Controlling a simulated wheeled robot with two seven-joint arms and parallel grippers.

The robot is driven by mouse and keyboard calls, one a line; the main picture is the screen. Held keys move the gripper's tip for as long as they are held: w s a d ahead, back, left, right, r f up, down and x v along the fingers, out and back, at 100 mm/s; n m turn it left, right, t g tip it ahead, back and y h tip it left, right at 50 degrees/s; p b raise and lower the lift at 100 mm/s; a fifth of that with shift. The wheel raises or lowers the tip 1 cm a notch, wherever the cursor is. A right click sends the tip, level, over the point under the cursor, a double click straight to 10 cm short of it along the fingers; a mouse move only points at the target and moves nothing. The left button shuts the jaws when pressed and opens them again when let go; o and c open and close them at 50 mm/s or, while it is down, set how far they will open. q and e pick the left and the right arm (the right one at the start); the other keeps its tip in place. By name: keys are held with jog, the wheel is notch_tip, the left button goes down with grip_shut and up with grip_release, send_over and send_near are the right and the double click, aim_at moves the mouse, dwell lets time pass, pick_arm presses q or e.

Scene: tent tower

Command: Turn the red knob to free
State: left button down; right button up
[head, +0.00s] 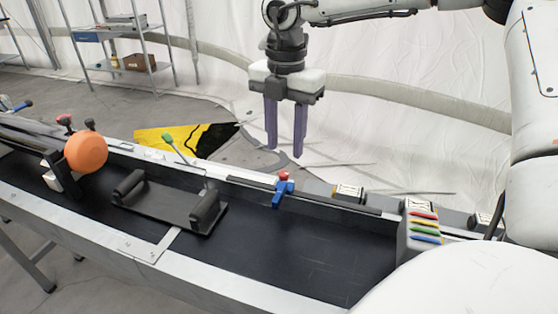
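A small red knob (284,176) sits at the rail on the far side of the black trough, just above a blue fitting (283,194). My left gripper is out of view.
A black plate with two handles (165,205) lies in the trough (300,250). A green-tipped lever (170,140) rises at the far rail. A grey block with coloured strips (425,228) stands at the right. Metal shelves (125,50) stand behind.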

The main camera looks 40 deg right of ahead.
aim_at(284, 173)
notch_tip(284, 173, down, 7)
jog(key=shift+w+r, duration=0.1)
dwell(0.3)
grip_shut()
